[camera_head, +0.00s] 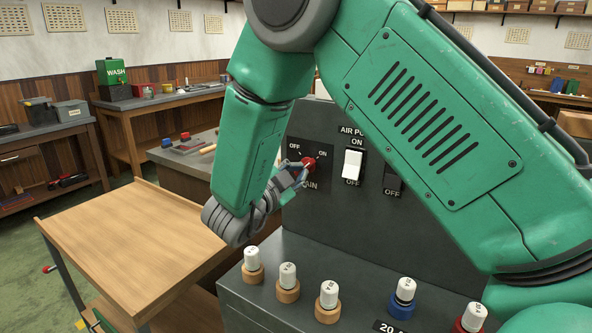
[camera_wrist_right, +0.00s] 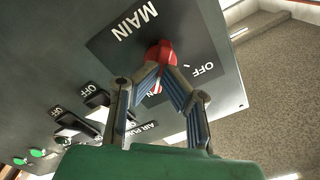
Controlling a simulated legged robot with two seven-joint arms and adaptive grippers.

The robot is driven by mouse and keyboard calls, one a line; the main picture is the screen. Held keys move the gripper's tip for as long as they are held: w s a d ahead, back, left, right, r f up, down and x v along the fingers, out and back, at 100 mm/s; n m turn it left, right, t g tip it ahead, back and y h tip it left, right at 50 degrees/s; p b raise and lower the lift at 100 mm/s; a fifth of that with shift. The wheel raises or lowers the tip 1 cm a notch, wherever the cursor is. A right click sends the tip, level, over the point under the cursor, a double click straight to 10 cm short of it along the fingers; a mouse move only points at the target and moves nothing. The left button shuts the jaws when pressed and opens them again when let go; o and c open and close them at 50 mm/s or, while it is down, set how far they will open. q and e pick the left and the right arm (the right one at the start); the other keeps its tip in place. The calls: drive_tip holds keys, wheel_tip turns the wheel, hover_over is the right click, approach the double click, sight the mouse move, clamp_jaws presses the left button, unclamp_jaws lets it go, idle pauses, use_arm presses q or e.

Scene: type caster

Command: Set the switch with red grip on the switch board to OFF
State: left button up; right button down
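The switch with the red grip (camera_head: 308,165) is on the dark upright switch board (camera_head: 299,228), above the label MAIN. OFF is at its upper left and ON at its upper right in the head view. My right gripper (camera_head: 298,172) reaches it from the left. In the right wrist view, the gripper's (camera_wrist_right: 159,68) fingertips come together on either side of the red grip (camera_wrist_right: 160,50) and seem to touch it. A red part with a white line shows between the fingers, away from the OFF label. My left gripper is out of view.
A white AIR PUMP switch (camera_head: 352,164) stands right of the red one, and another switch (camera_head: 393,180) is partly behind my arm. Several white-topped fuses, including a blue-based one (camera_head: 403,297), stand on the lower ledge. A wooden-topped cart (camera_head: 130,250) is at the left.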

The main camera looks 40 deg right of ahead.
drive_tip(key=shift+w+d+r, duration=0.15)
drive_tip(key=shift+d+r, duration=0.1)
drive_tip(key=shift+d, duration=0.1)
